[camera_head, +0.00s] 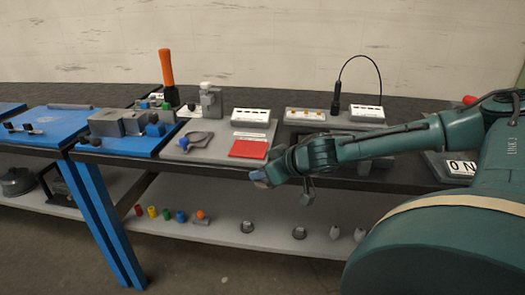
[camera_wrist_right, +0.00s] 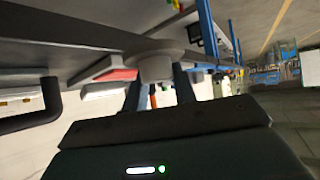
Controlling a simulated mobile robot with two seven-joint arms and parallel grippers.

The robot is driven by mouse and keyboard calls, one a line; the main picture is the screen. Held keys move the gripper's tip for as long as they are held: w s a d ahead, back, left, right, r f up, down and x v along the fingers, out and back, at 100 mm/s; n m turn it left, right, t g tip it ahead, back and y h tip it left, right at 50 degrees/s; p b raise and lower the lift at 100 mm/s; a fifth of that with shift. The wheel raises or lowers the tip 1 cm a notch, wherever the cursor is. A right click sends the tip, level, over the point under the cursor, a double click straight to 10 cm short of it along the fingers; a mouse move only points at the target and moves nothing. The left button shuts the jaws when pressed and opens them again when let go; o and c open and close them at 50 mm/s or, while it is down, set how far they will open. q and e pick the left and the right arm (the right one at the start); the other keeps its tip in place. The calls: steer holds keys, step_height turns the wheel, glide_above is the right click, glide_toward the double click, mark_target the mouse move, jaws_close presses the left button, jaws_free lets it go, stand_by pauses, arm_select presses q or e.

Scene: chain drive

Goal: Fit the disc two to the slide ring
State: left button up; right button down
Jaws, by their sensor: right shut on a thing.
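My right gripper (camera_head: 260,179) is in front of the table's front edge, just right of the red panel in the head view. In the right wrist view, its two fingers (camera_wrist_right: 158,92) are shut on a pale grey round piece (camera_wrist_right: 155,62), which looks like a disc. The head view does not show the held piece clearly. A grey panel (camera_head: 215,150) on the table carries a small blue-grey looped part (camera_head: 192,138); I cannot tell whether this is the slide ring. My left gripper is not in view.
A red panel (camera_head: 247,149) lies near the table's front edge. A blue tray (camera_head: 117,147) with grey blocks stands left, with an upright orange-handled tool (camera_head: 167,75) behind. The lower shelf (camera_head: 275,238) holds coloured cylinders and several small grey parts.

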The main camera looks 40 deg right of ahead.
steer(key=a+f, duration=0.4)
steer(key=a, duration=0.7)
steer(key=s+a+r+m+h, duration=0.1)
steer(key=s+a+r, duration=0.2)
steer(key=a, duration=0.7)
steer(key=shift+s+a, duration=0.2)
